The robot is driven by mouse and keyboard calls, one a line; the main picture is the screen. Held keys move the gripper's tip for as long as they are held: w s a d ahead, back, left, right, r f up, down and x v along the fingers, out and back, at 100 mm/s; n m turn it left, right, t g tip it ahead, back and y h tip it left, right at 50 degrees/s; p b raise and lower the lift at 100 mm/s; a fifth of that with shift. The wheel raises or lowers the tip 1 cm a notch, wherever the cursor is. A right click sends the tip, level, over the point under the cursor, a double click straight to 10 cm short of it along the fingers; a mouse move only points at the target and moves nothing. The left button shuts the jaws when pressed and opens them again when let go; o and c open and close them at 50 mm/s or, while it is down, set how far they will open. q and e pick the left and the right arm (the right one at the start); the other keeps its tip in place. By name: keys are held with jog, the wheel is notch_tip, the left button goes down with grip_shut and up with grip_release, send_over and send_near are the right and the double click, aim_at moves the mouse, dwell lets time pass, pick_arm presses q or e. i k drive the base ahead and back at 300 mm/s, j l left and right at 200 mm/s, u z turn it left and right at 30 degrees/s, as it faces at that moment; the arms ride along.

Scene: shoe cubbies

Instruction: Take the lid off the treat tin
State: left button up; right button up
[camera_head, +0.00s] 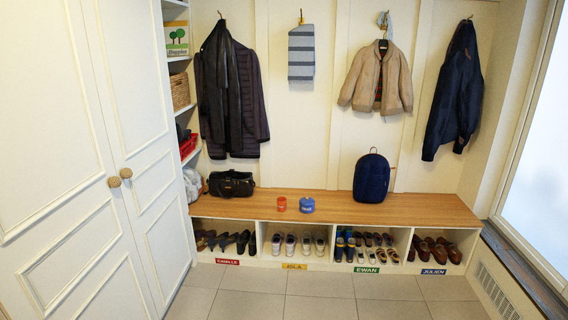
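A small blue tin with writing on its front (307,205) stands upright on the wooden bench top, left of the middle. Its top looks covered by a blue lid (307,200) with a small raised part. An orange-red cup or can (282,204) stands just left of it, a little apart. Neither of my grippers shows in the head view.
The bench (420,208) runs along the back wall above cubbies of shoes. A dark bag (231,184) sits at its left end and a navy backpack (372,178) right of the tin. Closed white cupboard doors (75,200) stand at left. The tiled floor (320,306) is clear.

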aim_at(306, 201)
jog(key=i, duration=2)
jog(key=i+j+z, duration=0.1)
jog(key=i+z, duration=0.35)
jog(key=i+j+z, duration=0.35)
jog(key=i+z, duration=0.15)
jog(key=i+j+z, duration=0.9)
jog(key=j, duration=0.2)
